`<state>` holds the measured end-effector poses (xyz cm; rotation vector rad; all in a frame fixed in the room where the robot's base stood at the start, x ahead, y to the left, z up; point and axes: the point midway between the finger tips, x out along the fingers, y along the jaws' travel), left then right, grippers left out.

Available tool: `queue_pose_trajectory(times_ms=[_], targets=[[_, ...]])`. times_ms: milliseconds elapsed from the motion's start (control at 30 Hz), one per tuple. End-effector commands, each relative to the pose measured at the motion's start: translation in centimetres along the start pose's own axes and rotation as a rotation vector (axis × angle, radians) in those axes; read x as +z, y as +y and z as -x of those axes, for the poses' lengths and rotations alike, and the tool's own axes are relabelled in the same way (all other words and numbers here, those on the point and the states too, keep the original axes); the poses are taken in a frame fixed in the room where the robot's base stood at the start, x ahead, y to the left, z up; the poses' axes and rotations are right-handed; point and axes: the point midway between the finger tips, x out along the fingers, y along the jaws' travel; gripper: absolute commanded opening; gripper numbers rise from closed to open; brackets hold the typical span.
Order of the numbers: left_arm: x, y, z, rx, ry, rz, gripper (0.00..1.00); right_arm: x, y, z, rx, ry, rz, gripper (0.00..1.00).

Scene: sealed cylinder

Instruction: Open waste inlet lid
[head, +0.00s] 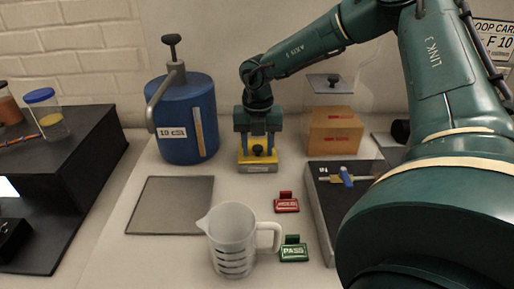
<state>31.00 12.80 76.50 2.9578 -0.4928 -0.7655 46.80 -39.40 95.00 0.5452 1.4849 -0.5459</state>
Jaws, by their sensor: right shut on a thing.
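My right gripper (258,148) reaches down at the back middle of the table. It is shut on a yellow lid-like piece (244,158) with a black knob (258,151), which sits on or just over a small grey base (258,169). The fingers hide part of the yellow piece, so I cannot tell whether it is raised from the base. No label in view names a waste inlet. My left gripper is out of view.
A blue canister (186,120) with a pump stands left of the gripper. A clear box (329,118) holding a carton is to its right. A measuring jug (232,241), red tag (286,204) and green PASS tag (293,250) are in front. A grey mat (170,206) lies bare.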

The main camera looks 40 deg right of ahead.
Motion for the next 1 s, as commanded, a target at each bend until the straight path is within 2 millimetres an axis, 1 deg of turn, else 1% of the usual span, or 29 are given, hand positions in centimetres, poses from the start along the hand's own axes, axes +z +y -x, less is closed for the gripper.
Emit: queue_pose_trajectory(times_ms=[33,433,633,667,767,1000], targets=[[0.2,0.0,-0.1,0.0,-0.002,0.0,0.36,-0.6,-0.3,-1.1,-0.007,0.02,-0.004,0.38],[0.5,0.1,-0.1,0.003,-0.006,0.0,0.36,-0.5,-0.3,-1.0,-0.004,0.021,-0.006,0.36],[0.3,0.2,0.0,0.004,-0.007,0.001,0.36,-0.1,-0.3,-0.3,-0.004,0.019,-0.005,0.32],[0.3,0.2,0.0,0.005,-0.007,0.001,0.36,0.0,-0.3,-0.1,-0.004,0.018,-0.005,0.3],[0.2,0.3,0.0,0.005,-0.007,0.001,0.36,0.3,-0.2,0.4,-0.005,0.016,-0.004,0.19],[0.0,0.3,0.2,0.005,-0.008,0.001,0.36,1.1,-0.1,1.7,-0.003,0.009,-0.003,0.19]])
